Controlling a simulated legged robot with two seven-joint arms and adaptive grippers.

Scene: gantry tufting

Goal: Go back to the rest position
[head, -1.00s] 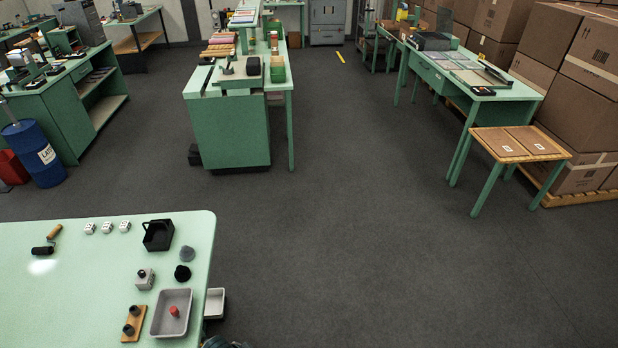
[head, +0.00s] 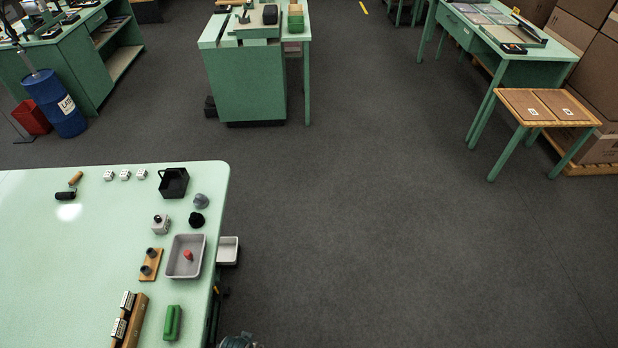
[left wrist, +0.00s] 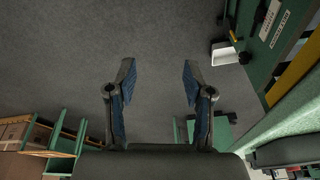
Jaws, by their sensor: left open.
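My left gripper (left wrist: 155,85) shows in the left wrist view with its two fingers spread wide apart. Nothing is between them, and bare grey floor lies beyond. In the head view only a small dark part, perhaps of my arm, shows at the bottom edge, and neither gripper can be made out there. My right gripper is in neither view.
A green table (head: 100,240) at the left holds a grey tray (head: 198,240), a black box (head: 173,182) and a green block (head: 172,322). A white bin (head: 228,250) hangs by its right edge. A stool (head: 545,107) stands right. The middle floor is clear.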

